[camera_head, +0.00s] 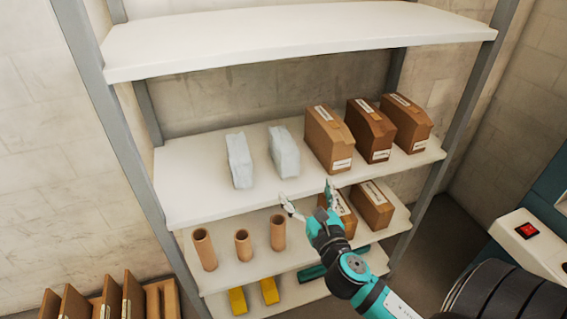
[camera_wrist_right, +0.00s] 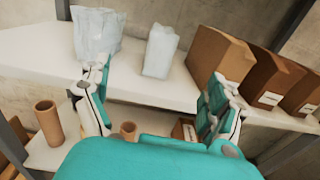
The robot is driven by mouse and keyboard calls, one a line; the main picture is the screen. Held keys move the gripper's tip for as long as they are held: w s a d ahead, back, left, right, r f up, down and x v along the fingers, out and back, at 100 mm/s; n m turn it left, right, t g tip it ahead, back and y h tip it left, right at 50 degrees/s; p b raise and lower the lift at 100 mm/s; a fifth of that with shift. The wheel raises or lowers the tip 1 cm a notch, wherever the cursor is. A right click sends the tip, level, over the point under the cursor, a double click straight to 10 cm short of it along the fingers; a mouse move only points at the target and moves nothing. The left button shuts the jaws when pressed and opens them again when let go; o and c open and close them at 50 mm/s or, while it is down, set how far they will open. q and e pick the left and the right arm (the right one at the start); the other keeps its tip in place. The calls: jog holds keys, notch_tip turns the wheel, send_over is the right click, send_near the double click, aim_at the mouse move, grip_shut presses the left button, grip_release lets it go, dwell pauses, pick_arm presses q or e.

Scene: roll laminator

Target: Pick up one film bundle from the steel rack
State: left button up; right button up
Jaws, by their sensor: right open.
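Two pale, whitish film bundles stand side by side on the rack's middle shelf. The left film bundle (camera_head: 239,161) also shows in the right wrist view (camera_wrist_right: 97,33). The right film bundle (camera_head: 284,152) shows in the right wrist view (camera_wrist_right: 160,51) between and beyond the fingertips. The steel rack (camera_head: 190,203) has white shelves and grey posts. My right gripper (camera_head: 308,200) is open and empty, in front of the middle shelf's front edge, apart from both bundles. Its fingers also show in the right wrist view (camera_wrist_right: 158,90). My left gripper is out of view.
Brown cartons (camera_head: 328,138) stand right of the bundles on the same shelf. Below are brown tubes (camera_head: 204,249) and more cartons, then yellow blocks (camera_head: 237,300). The upper shelf (camera_head: 290,35) overhangs. A machine with a red switch (camera_head: 527,230) stands at right.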

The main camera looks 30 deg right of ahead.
jog(key=p, duration=0.1)
send_near(286, 163)
jog(key=w+r, duration=0.2)
jog(key=r, duration=0.1)
jog(key=w+d+r, duration=0.1)
jog(key=w+r, duration=0.1)
jog(key=shift+f+p+x, duration=0.15)
jog(key=shift+p+x, duration=0.05)
jog(key=shift+x, duration=1.35)
jog(key=shift+f+p+x, duration=0.15)
jog(key=shift+p+x, duration=0.05)
jog(key=shift+x, duration=1.35)
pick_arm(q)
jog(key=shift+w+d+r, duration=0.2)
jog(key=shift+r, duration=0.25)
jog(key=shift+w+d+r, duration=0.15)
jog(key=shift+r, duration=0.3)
pick_arm(e)
jog(key=shift+s, duration=0.1)
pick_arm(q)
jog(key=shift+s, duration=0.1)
pick_arm(e)
jog(key=c, duration=1.2)
